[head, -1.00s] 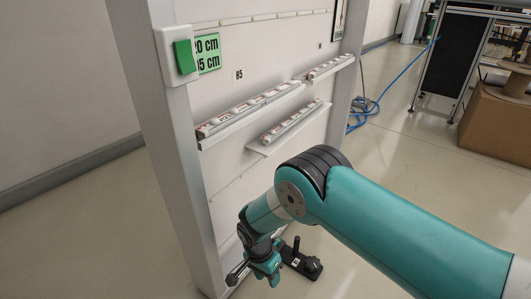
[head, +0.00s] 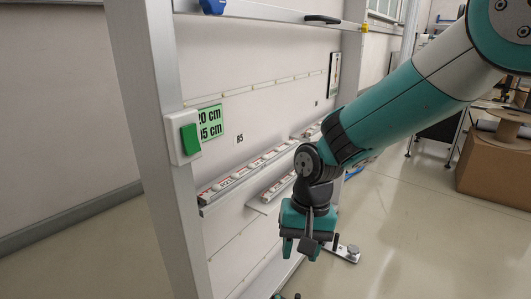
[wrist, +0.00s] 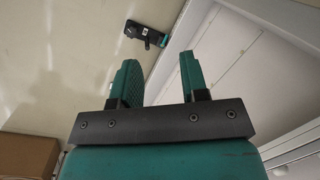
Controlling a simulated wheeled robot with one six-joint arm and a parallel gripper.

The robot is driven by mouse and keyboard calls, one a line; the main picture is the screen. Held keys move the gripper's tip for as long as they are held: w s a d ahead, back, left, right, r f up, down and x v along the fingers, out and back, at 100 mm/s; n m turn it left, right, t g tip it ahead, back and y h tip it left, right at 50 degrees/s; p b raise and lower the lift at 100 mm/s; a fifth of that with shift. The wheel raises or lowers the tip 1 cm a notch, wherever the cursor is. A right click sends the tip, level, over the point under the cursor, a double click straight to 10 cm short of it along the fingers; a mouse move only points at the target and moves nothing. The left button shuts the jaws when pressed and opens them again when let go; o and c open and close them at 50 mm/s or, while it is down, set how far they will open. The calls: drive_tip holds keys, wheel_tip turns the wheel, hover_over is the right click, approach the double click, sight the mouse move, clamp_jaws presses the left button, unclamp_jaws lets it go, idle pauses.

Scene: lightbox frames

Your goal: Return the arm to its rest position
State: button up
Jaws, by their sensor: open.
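My gripper (head: 302,246) hangs from my teal arm and points down in front of the white panel's lower right part. In the wrist view my gripper (wrist: 160,72) has its two teal fingers apart with nothing between them. The floor and the panel's bottom edge show beyond the fingertips. My arm reaches in from the upper right of the head view, bent at a dark joint above the gripper.
A white panel in a metal frame (head: 150,150) stands close to my arm, with shelves of small items (head: 245,172) and a green switch (head: 190,138). A black device (wrist: 146,33) lies on the floor.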

drive_tip(key=s+d+r+n+y+p, duration=0.1)
drive_tip(key=s+d+r+n, duration=0.15)
drive_tip(key=s+r, duration=0.35)
drive_tip(key=s+d+r+n+t+y+p, duration=0.1)
drive_tip(key=s+d+r+n+p, duration=0.15)
drive_tip(key=s+r, duration=0.3)
drive_tip(key=s+d+r+n+y+p, duration=0.1)
drive_tip(key=s+d+r+n, duration=0.1)
drive_tip(key=s+d+r, duration=0.35)
wheel_tip(320, 180, up, 37)
drive_tip(key=s+a+p, duration=0.1)
drive_tip(key=a+p, duration=0.1)
drive_tip(key=p, duration=3.5)
drive_tip(key=shift+r, duration=0.2)
drive_tip(key=shift+a, duration=0.1)
